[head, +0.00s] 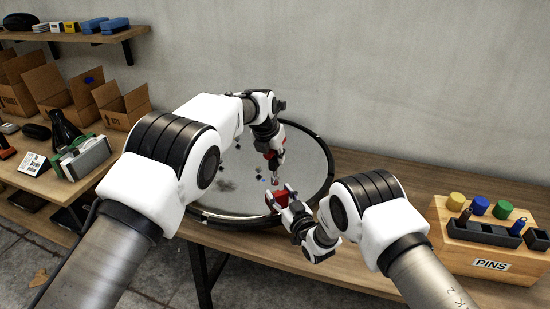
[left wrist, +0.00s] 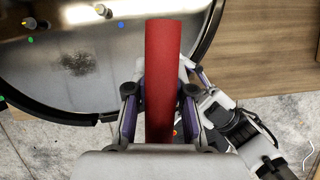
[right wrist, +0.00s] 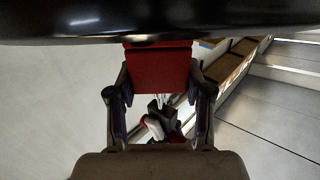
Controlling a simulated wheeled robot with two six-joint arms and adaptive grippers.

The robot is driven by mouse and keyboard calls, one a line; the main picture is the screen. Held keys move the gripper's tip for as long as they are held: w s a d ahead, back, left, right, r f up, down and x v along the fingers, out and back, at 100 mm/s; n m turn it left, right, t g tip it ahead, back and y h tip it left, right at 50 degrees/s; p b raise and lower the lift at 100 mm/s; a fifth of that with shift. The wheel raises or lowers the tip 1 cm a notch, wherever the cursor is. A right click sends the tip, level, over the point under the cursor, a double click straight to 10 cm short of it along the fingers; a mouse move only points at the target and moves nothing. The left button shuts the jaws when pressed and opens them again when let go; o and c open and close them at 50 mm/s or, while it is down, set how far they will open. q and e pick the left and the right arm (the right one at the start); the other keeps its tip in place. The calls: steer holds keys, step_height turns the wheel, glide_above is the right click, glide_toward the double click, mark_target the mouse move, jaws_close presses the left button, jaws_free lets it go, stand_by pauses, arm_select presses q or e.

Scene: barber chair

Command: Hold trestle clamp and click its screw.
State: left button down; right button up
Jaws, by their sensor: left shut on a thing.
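In the left wrist view a long red bar (left wrist: 162,75), which I take for the trestle clamp, stands between the fingers of my left gripper (left wrist: 160,105). In the head view my left gripper (head: 274,160) points down over the round tray, with red at its fingertips. In the head view a red block (head: 277,199) is at the tips of my right gripper (head: 284,200). In the right wrist view the red block (right wrist: 160,70) lies between the spread fingers of my right gripper (right wrist: 160,95). I cannot tell whether bar and block are one piece. I cannot make out the screw.
The round dark-rimmed tray (head: 225,217) holds several small coloured bits. A wooden PINS box (head: 490,266) stands at right. Cardboard boxes (head: 68,105) and small goods stand on the left shelf. A black edge (right wrist: 160,20) fills the right wrist view's top.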

steer(key=o, duration=0.4)
steer(key=shift+o, duration=0.2)
